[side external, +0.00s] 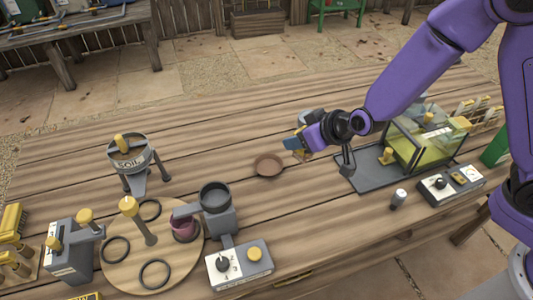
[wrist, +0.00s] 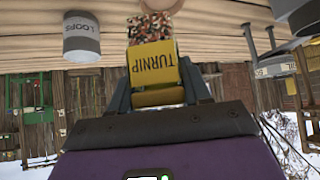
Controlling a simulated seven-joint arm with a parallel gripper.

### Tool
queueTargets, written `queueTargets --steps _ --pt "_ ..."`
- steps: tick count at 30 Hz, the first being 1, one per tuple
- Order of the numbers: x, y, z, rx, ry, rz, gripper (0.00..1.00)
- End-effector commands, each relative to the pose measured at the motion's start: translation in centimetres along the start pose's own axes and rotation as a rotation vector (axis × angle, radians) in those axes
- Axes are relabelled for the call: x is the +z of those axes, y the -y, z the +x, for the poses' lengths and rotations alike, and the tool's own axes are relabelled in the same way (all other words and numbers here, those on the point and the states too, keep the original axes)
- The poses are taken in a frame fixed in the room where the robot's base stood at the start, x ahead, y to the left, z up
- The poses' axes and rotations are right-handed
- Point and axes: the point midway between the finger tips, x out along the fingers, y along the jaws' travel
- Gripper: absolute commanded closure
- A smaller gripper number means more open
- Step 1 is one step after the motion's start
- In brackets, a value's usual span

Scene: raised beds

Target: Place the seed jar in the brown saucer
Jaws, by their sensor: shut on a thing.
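The seed jar (wrist: 152,62) has a yellow label reading TURNIP and mixed seeds showing through its clear part. My gripper (wrist: 157,88) is shut on it, with one finger on each side in the wrist view. In the side external view my gripper (side external: 299,145) is at the right of the brown saucer (side external: 268,165), and only a little yellow of the jar shows, mostly hidden by the fingers. The saucer is small, round and looks empty on the wooden table. The jar appears apart from the saucer; its exact height is hard to tell.
A grey LOOPS tin (wrist: 81,38) stands near the jar. A glass case (side external: 425,140) on a dark tray is at the right. A SOIL hopper (side external: 130,160) and a round wooden board (side external: 122,270) are at the left. A grey cup device (side external: 217,205) stands in front of the saucer.

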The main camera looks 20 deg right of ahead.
Motion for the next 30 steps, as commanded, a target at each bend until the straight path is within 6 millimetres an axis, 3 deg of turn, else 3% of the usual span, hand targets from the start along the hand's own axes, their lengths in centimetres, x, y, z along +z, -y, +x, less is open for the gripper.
queueTargets --steps 9,15,19,26,30 --pt "-2.2 0.8 6.2 0.001 0.000 0.000 0.90" --pt "-1.7 1.1 9.9 0.002 0.001 0.000 0.90" --pt "-1.6 1.2 11.6 0.002 0.000 0.001 0.90" --pt "-1.5 1.4 13.0 0.001 -0.001 0.001 0.90" --pt "-0.4 1.4 14.5 0.002 0.002 0.000 0.90"
